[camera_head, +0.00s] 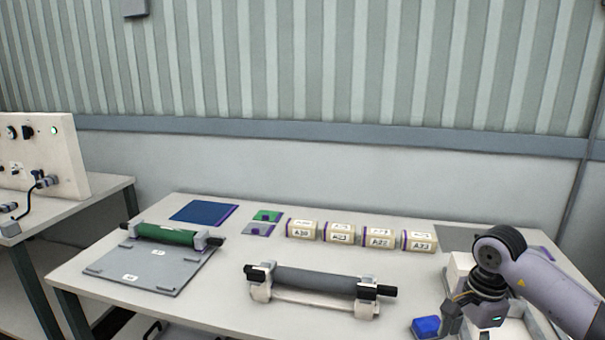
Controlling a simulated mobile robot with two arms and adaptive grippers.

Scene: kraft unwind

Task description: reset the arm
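My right arm comes in from the right edge, and its gripper (462,321) points down at the table's front right. One dark finger shows beside a small blue block (426,327). I cannot tell whether the finger touches the block, or whether the gripper is open or shut, since the rest of it is hidden or cut off by the bottom edge. A white tray-like thing (516,329) lies partly behind and below the gripper. My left gripper is not in view.
On the table (222,284) are a green roller (168,234) on a grey plate, a dark grey roller (314,281) on a white stand, several cream labelled blocks (340,232), a blue sheet (203,212) and small green and grey pads (267,216). A control panel (42,155) stands left.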

